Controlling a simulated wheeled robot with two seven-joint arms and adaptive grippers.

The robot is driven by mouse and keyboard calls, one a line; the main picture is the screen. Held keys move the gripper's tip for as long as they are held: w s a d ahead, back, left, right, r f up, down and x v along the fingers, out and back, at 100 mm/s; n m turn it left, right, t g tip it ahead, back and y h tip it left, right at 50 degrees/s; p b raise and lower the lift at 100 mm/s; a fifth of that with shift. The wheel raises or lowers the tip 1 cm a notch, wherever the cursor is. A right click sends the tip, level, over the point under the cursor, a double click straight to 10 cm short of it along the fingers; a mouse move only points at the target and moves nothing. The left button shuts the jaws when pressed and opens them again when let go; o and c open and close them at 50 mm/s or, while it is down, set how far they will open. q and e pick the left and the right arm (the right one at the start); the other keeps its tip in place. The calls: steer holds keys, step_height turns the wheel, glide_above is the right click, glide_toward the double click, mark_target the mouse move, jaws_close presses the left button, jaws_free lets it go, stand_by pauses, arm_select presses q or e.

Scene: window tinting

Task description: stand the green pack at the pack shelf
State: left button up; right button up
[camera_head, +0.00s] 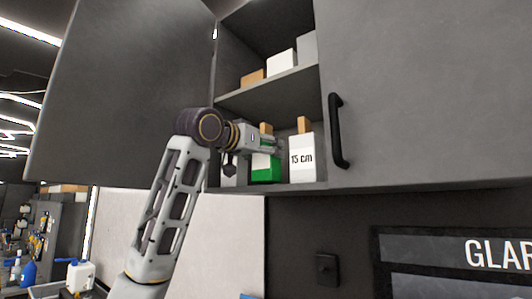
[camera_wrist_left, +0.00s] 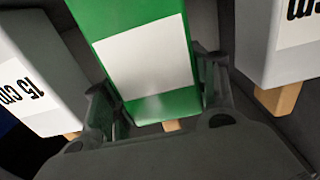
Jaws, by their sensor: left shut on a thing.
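The green pack (camera_head: 266,172) stands upright in the lower compartment of the open wall cabinet, between two white packs. In the left wrist view the green pack (camera_wrist_left: 88,18) shows its blank white label and sits between my fingers. My left gripper (camera_head: 270,146) reaches into the cabinet and is shut on the green pack. It also shows in the left wrist view (camera_wrist_left: 160,105). The pack shelf, taken as the cabinet's lower board (camera_head: 309,187), runs under the packs; whether the green pack's base touches it I cannot tell. My right gripper is out of view.
A white pack (camera_head: 302,164) marked 15 cm stands just right of the green pack. Another pale pack (camera_head: 229,175) is at the left. The upper shelf (camera_head: 270,88) holds several boxes. The open left door (camera_head: 120,90) hangs beside my arm; the right door (camera_head: 430,90) is shut.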

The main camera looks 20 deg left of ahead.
arm_select(q)
steer(key=shift+f, duration=0.4)
steer(key=shift+f, duration=0.15)
steer(key=o, duration=1.1)
steer(key=shift+r, duration=0.2)
steer(key=shift+s+a+b, duration=0.2)
steer(key=shift+s+b, duration=0.1)
steer(key=shift+s, duration=0.25)
steer(key=shift+b+v, duration=1.9)
steer(key=shift+v, duration=3.5)
